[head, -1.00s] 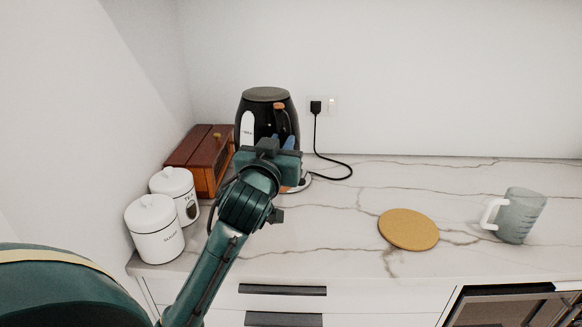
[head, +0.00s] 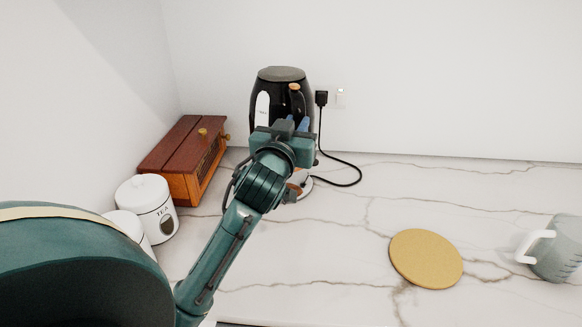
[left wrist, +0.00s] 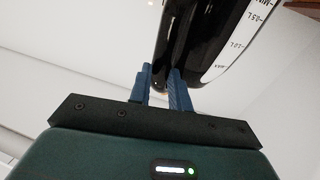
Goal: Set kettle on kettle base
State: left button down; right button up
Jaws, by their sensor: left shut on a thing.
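The black kettle (head: 268,83), with a grey lid and a white level window, is upright in the head view at the back of the counter. My left gripper (head: 291,126) is shut on its handle (head: 296,99), on the near side. In the left wrist view the kettle (left wrist: 195,35) with its scale fills the top, and the blue fingers (left wrist: 160,84) close on a dark part of it. The kettle base (head: 305,187) shows only as an edge beside my wrist, below the kettle. The kettle's bottom is hidden, so I cannot tell whether it touches the base.
A black cord (head: 345,184) runs from the base to a wall plug (head: 321,98). A wooden box (head: 185,158) and white canisters (head: 147,205) stand left. A round cork mat (head: 426,259) and a glass jug (head: 560,249) are right. The counter between is clear.

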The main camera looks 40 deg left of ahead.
pick_arm(q)
notch_tip(320, 180, down, 8)
jog(key=shift+s+r+b, duration=0.15)
jog(key=shift+r+b, duration=0.1)
jog(key=shift+b, duration=0.1)
pick_arm(e)
jog(key=shift+a, duration=0.15)
pick_arm(q)
jog(key=c, duration=1.7)
grip_release()
jog(key=shift+f, duration=0.2)
jog(key=o, duration=0.4)
pick_arm(e)
jog(key=shift+w, duration=0.1)
pick_arm(q)
jog(key=b+v, duration=0.1)
jog(key=v, duration=1.1)
jog(key=shift+b, duration=0.35)
pick_arm(e)
jog(key=shift+a+f+y, duration=0.2)
jog(key=shift+a+y, duration=0.1)
jog(key=shift+a, duration=0.05)
